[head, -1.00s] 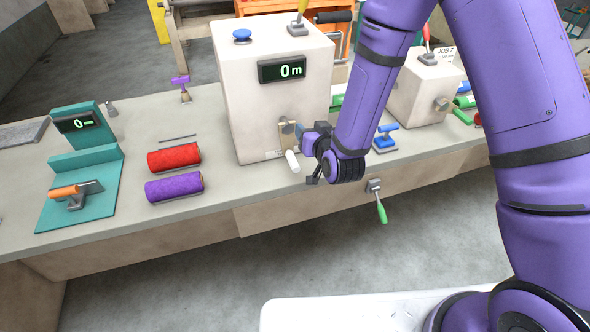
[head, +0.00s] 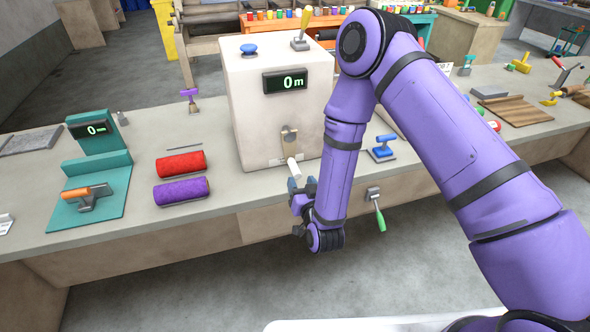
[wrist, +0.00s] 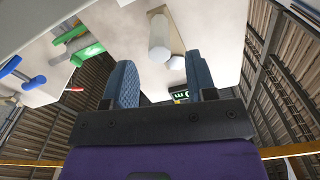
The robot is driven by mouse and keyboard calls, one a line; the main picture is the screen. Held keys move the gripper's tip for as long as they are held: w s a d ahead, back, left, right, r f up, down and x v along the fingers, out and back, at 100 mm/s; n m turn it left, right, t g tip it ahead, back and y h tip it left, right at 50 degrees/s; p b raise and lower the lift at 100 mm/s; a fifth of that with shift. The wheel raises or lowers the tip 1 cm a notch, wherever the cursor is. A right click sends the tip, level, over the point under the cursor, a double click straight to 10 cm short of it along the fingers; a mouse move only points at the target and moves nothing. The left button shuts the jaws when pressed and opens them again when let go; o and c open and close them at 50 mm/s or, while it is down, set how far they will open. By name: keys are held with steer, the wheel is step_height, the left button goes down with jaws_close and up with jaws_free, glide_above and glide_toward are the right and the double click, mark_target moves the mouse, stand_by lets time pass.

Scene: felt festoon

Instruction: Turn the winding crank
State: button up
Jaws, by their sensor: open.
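The winding crank has a white handle (head: 294,168) sticking out from a tan plate (head: 289,140) low on the front of a big cream box (head: 255,120). The box's display (head: 285,81) reads 0 m. My gripper (head: 301,184) is open and empty, just below and in front of the handle, pointing up toward it. In the wrist view the white handle (wrist: 158,38) shows beyond and between my two blue fingers (wrist: 160,65), apart from them. My forearm hides part of the box's right side.
Red (head: 181,163) and purple (head: 181,190) rolls lie left of the box. A teal stand (head: 98,180) is farther left. A blue-handled tool (head: 383,148) is on the bench to the right, and a green-handled lever (head: 379,215) hangs on the bench front.

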mark_target(295, 168)
steer(key=x, duration=0.6)
steer(key=shift+w, duration=0.3)
jaws_close()
